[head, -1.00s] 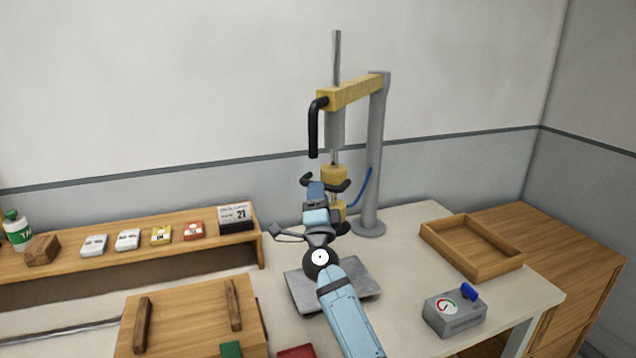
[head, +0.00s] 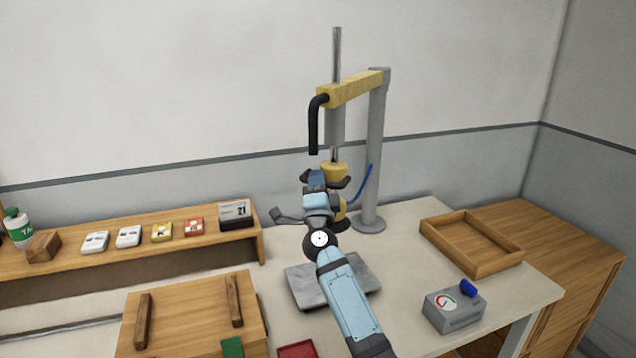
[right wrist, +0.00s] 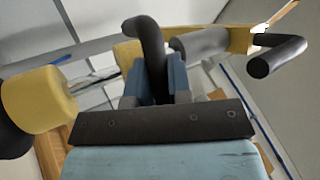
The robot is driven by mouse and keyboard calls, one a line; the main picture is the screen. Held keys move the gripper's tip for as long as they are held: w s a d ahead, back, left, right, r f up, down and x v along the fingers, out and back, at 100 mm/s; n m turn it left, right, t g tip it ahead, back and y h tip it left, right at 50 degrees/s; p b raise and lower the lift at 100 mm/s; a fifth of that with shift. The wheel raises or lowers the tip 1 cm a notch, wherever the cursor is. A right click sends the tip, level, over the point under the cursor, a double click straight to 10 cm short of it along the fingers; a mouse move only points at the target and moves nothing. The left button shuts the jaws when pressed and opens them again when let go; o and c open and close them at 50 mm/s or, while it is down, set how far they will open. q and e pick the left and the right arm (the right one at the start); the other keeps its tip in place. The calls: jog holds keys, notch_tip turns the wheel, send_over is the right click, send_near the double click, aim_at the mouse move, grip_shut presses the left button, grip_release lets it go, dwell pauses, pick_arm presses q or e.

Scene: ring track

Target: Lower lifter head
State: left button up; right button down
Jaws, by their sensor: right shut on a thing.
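The lifter stands at the back of the bench, with a grey post (head: 374,150), a yellow arm (head: 355,87) and a vertical rod through the arm's end. The yellow lifter head (head: 335,169) hangs below on the rod, partly hidden by my right arm. My right gripper (head: 315,178) is at the head, seen from behind. In the right wrist view its blue fingers (right wrist: 157,82) are shut on a curved black handle (right wrist: 150,42). A yellow part (right wrist: 38,98) shows at the left there. My left gripper is not in view.
A grey metal plate (head: 310,289) lies on the bench below the head. A wooden tray (head: 458,262) and a grey gauge box (head: 454,313) are at the right. A wooden board with two grips (head: 190,310) is at the front left. A shelf with small boxes (head: 60,268) runs behind it.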

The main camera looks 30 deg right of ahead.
pick_arm(q)
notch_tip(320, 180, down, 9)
jog(key=b, duration=1.3)
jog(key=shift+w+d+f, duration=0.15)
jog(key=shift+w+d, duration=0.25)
pick_arm(e)
notch_tip(320, 180, down, 20)
jog(key=c, duration=1.1)
grip_release()
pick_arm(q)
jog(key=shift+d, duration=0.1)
pick_arm(e)
jog(key=shift+o, duration=0.2)
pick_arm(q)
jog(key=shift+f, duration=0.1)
pick_arm(e)
jog(key=shift+f, duration=0.1)
